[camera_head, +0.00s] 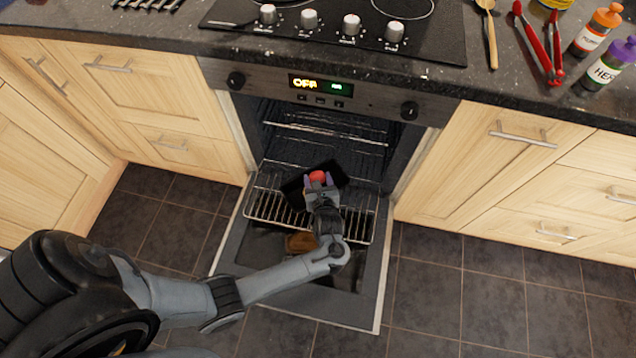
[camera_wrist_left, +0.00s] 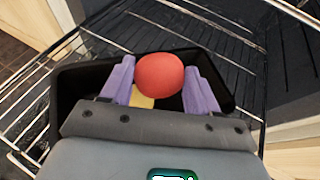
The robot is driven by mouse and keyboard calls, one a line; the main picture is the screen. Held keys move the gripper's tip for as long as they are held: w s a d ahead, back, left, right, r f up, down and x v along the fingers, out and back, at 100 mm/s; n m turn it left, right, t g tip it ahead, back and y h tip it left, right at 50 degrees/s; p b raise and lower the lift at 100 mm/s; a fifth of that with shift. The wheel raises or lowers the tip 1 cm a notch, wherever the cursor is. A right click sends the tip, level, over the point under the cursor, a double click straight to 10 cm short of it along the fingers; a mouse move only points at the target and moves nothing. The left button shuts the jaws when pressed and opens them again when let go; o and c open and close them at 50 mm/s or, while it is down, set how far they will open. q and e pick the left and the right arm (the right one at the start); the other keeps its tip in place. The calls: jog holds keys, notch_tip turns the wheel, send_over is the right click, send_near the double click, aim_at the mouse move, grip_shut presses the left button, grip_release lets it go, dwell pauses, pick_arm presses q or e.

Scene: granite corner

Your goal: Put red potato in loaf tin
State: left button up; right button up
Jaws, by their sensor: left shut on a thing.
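The red potato (camera_wrist_left: 159,75) is round and smooth, and sits between the purple fingers of my left gripper (camera_wrist_left: 158,88). The gripper is shut on it. In the head view the red potato (camera_head: 317,176) shows at the tip of my left gripper (camera_head: 318,184). The black loaf tin (camera_wrist_left: 70,85) lies under and around the gripper in the left wrist view. In the head view the loaf tin (camera_head: 337,171) rests on the oven rack, partly hidden by my gripper. A yellowish thing (camera_wrist_left: 142,101) shows below the potato. My right gripper is not in view.
The oven door (camera_head: 225,262) is folded down, with a wire rack (camera_head: 262,208) pulled out above it. A brown thing (camera_head: 300,242) lies low on the door side, partly behind my arm.

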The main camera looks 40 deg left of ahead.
pick_arm(q)
jog(key=shift+f, duration=0.1)
jog(key=shift+f, duration=0.1)
jog(key=shift+f, duration=0.45)
jog(key=o, duration=1.1)
jog(key=shift+r, duration=0.15)
